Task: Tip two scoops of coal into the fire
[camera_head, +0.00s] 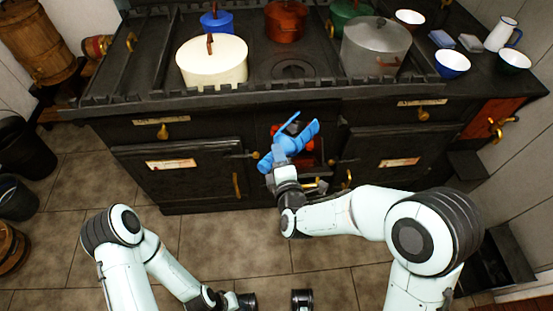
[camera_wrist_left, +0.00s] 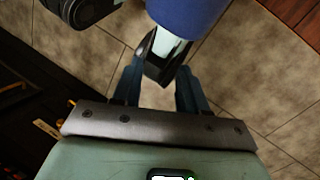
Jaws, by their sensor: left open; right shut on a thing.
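In the head view, a blue scoop (camera_head: 288,148) is at the open firebox (camera_head: 318,158) in the middle of the black range. My right gripper (camera_head: 281,160) is shut on the scoop. The scoop looks tilted, with its broad end toward the firebox. A dark patch shows just behind it; I cannot tell if this is coal. Red-orange (camera_head: 306,146) shows inside the firebox, partly hidden by the scoop. My left gripper (camera_wrist_left: 158,88) is open and empty above the tiled floor in the left wrist view; its fingers are not clear in the head view.
A cream pot (camera_head: 212,64), a grey pot (camera_head: 375,48) and other pots stand on the range top. Dark buckets (camera_head: 17,198) stand at the left. Tiled floor (camera_head: 215,245) before the range is bare.

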